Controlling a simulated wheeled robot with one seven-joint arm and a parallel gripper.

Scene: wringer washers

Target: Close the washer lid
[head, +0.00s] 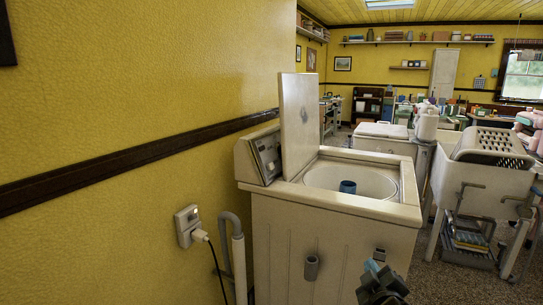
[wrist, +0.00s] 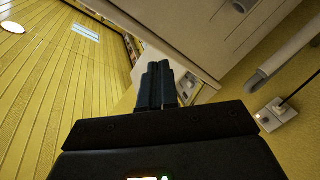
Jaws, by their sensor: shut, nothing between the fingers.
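The washer (head: 330,240) stands against the yellow wall, with a control panel at its back left. Its lid (head: 299,125) is up, standing nearly upright on the left side of the top. The round tub opening (head: 350,181) is uncovered, with a blue agitator (head: 348,187) in its middle. My gripper (head: 375,266) is in front of the washer, low at the bottom edge of the head view and well below the lid. In the wrist view my gripper's fingers (wrist: 161,84) are together and empty, with the washer's pale side (wrist: 190,30) beyond them.
A wall outlet with a plug (head: 188,225) and a grey hose (head: 235,240) are left of the washer. Another white washer (head: 382,131) is behind. Speckled floor shows between the machines.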

